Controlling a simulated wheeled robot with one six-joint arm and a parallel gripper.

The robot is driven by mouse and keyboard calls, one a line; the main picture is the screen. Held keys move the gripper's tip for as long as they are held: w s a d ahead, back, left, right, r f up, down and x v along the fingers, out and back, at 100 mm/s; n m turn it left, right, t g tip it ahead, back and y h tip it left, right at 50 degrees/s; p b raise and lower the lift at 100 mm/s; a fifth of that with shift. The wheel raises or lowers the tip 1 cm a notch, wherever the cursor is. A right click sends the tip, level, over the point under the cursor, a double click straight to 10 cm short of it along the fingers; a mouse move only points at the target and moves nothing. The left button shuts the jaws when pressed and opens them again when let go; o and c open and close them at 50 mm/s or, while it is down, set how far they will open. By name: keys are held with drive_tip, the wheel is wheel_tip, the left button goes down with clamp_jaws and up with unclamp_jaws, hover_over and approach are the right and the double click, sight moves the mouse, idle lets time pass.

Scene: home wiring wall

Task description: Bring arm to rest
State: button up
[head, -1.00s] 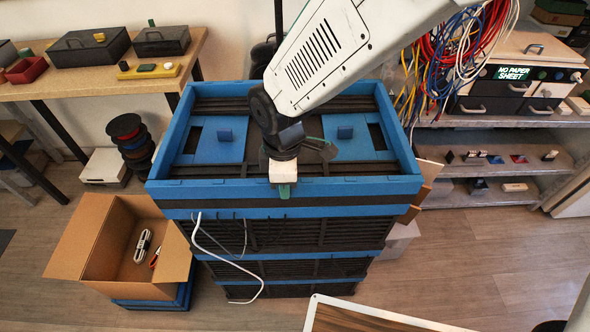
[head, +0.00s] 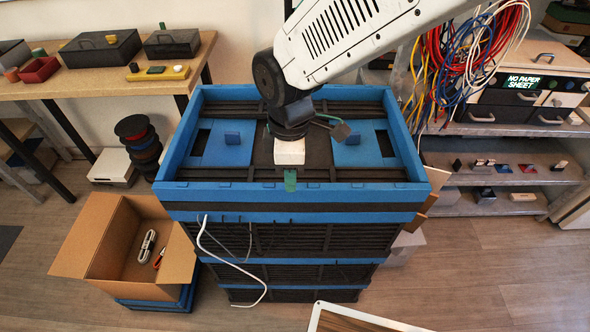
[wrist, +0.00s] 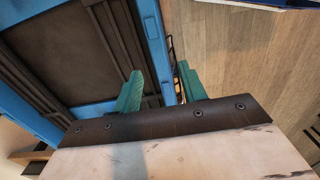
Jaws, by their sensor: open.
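My gripper (head: 290,180) hangs over the front part of the blue-and-black crate stack (head: 215,189), near its front rim, in the head view. In the wrist view its two green fingers (wrist: 160,88) stand apart with nothing between them. The blue rim of the crate (wrist: 152,40) runs behind the fingers there, with floor to its right. My arm reaches in from the upper right of the head view. In the head view the two fingers overlap, so the gap is hidden.
A cardboard box (head: 90,240) with a white cable coil (head: 147,245) stands at left. A white cable (head: 225,260) hangs down the crate front. Bundled cables (head: 470,60) hang by the shelf (head: 450,195) at right. A workbench (head: 100,80) stands at upper left.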

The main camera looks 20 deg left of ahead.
drive_tip(key=shift+r, duration=0.8)
drive_tip(key=shift+s+d+f+m, duration=0.1)
drive_tip(key=shift+s+d+m, duration=0.2)
drive_tip(key=shift+m, duration=0.3)
drive_tip(key=s+d+r+m, duration=0.3)
drive_tip(key=d+m, duration=0.3)
drive_tip(key=d, duration=0.7)
drive_tip(key=s+d+r+m+t, duration=0.1)
drive_tip(key=s+d+r+m, duration=0.2)
drive_tip(key=d, duration=1)
drive_tip(key=s+d+r+m, duration=0.4)
drive_tip(key=d+r+m, duration=0.3)
drive_tip(key=d+m, duration=0.4)
drive_tip(key=shift+d+r, duration=0.2)
drive_tip(key=shift+d, duration=0.7)
drive_tip(key=shift+s, duration=0.1)
